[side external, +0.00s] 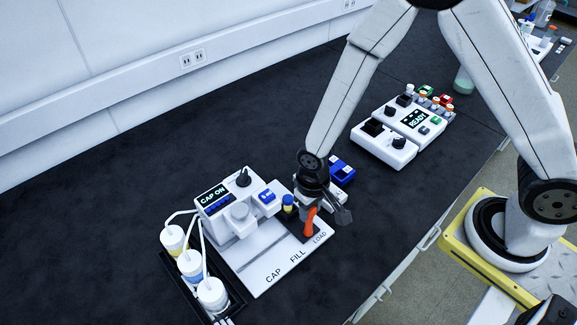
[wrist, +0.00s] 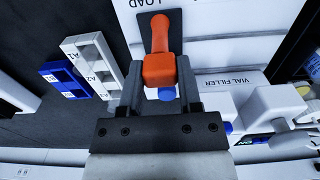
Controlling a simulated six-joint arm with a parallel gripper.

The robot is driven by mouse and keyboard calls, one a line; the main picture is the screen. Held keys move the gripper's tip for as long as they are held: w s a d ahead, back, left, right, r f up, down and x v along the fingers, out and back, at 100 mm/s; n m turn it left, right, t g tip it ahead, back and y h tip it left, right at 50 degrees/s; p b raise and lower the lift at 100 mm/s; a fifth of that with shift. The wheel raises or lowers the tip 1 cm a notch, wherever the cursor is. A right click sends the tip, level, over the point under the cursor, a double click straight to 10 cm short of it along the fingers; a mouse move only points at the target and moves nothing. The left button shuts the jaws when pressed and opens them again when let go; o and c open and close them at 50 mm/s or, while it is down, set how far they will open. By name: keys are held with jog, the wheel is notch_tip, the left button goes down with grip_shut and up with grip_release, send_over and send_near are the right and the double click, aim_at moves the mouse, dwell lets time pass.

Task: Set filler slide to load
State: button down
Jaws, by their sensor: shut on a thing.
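The vial filler (side external: 240,195) is a white machine with a "CAP ON" display and a white base marked CAP, FILL and LOAD. Its slide (side external: 296,228) is a black plate with an orange handle (side external: 311,217), at the LOAD end of the base. I cannot tell its exact alignment with the mark. A blue-capped vial (side external: 288,203) stands by the handle; its blue cap (wrist: 167,94) shows in the wrist view. My gripper (wrist: 160,75) is shut on the orange handle, one finger on each side.
White bottles (side external: 191,264) with tubes stand in a black tray on the left. Blue (wrist: 63,80) and white (wrist: 91,66) racks sit beside the filler. A white "READY" device (side external: 390,135) stands farther back. The dark bench front is clear.

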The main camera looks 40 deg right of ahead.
jog(key=shift+d, duration=1.05)
jog(key=shift+c, duration=1.4)
grip_release()
jog(key=shift+r, duration=0.15)
notch_tip(320, 180, up, 8)
jog(key=shift+f, duration=0.2)
